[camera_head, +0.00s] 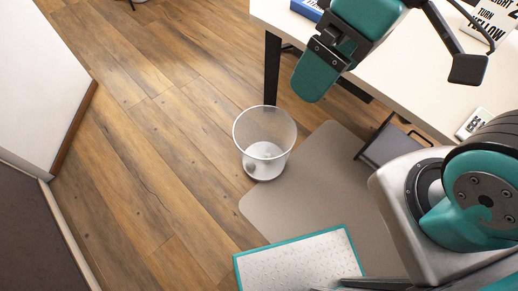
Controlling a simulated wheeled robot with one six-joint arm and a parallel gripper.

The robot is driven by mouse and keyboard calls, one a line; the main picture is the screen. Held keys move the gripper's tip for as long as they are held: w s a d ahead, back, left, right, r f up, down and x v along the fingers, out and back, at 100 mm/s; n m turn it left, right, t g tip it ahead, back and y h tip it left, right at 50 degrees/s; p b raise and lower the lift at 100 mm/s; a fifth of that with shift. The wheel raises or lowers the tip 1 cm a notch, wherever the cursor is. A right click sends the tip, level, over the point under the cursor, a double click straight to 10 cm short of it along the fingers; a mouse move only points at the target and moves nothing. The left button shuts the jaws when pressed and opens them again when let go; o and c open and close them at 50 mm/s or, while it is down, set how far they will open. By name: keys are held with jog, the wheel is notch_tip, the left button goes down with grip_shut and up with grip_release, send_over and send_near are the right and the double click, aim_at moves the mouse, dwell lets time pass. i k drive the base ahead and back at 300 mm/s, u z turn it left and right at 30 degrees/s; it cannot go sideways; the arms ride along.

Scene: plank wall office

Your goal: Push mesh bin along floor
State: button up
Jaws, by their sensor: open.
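The mesh bin (264,137) stands upright on the wood floor, left of the desk, with its base by the left edge of a grey-beige floor mat (315,175). Its wall is see-through and its base is white. A small greyish item (250,165) shows low in it. My gripper (395,62) is at the top right, up and right of the bin in the picture. Its jaws are apart with nothing seen between them, and it does not touch the bin. Part of it is cut off by the top edge.
A white desk (390,75) with a dark leg (272,70) fills the upper right, holding a blue book (306,9) and signs. A dark grey tray-like object (390,146) is beneath its edge. A teal-edged white panel (300,262) is below. Bare floor (150,150) lies left.

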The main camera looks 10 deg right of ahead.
aim_at(260, 131)
jog(key=u, duration=1.25)
jog(key=i, duration=3.25)
jog(key=u, duration=5)
jog(key=k, duration=0.65)
jog(key=z, duration=0.1)
